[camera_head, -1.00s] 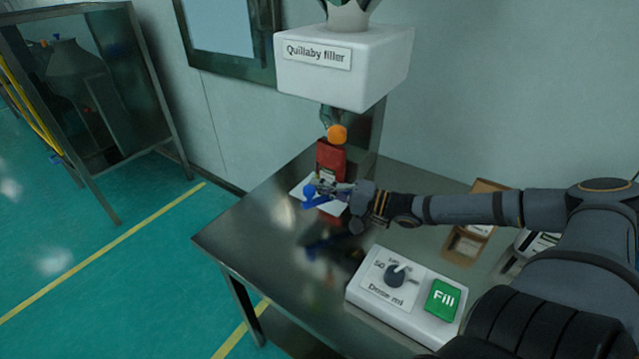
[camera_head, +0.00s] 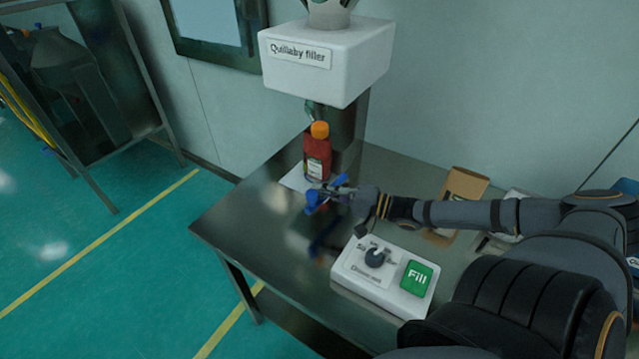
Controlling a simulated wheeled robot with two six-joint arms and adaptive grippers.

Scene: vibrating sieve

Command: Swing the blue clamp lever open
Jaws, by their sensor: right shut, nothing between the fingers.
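I cannot make out the blue clamp lever with certainty. My right gripper (camera_head: 316,198) reaches in from the right over the steel table, in front of the red bottle. It is shut and holds nothing. Blue parts show at its end; they appear to belong to the gripper. It is far from the framed machine. My left gripper is not in view.
A red bottle with an orange cap (camera_head: 318,130) stands under the white Quillaby filler (camera_head: 327,65). A control box with a dial and a green Fill button (camera_head: 417,278) sits on the steel table (camera_head: 240,222). An open brown box (camera_head: 464,186) is behind my arm. Open floor lies at left.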

